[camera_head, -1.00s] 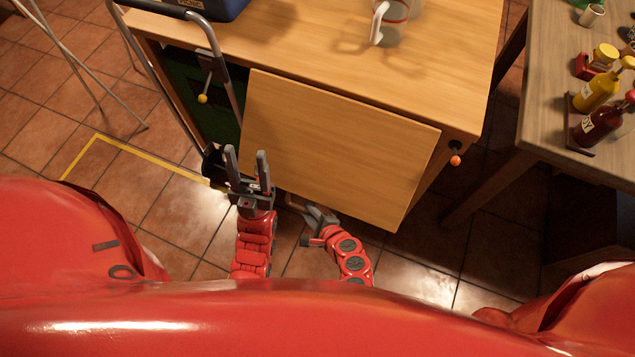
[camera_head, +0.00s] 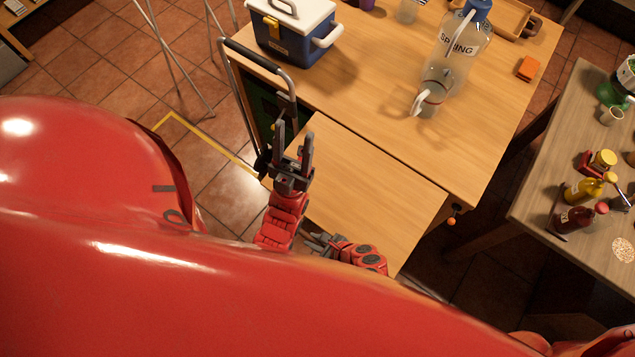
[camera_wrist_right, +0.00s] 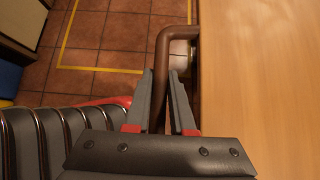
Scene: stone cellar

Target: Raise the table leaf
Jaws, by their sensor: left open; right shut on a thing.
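The table leaf (camera_head: 365,190) is a light wooden panel along the near edge of the wooden table (camera_head: 390,75). It looks close to level, though its exact tilt is hard to tell. In the right wrist view the leaf (camera_wrist_right: 262,90) fills the right side, with a brown bent handle bar (camera_wrist_right: 180,33) at its edge. My right gripper (camera_head: 316,241) is shut on this bar, at the leaf's near left edge; it also shows in the wrist view (camera_wrist_right: 160,75). My left gripper (camera_head: 294,140) is open and empty, fingers pointing up the picture, near the leaf's left corner.
An orange knob (camera_head: 451,221) sits below the table's right corner. A blue cooler (camera_head: 292,40), a large bottle (camera_head: 460,45), a mug (camera_head: 430,98) and an orange block (camera_head: 528,68) stand on the table. A side table (camera_head: 545,200) with sauce bottles is at right. A grey metal frame (camera_head: 262,62) stands at left.

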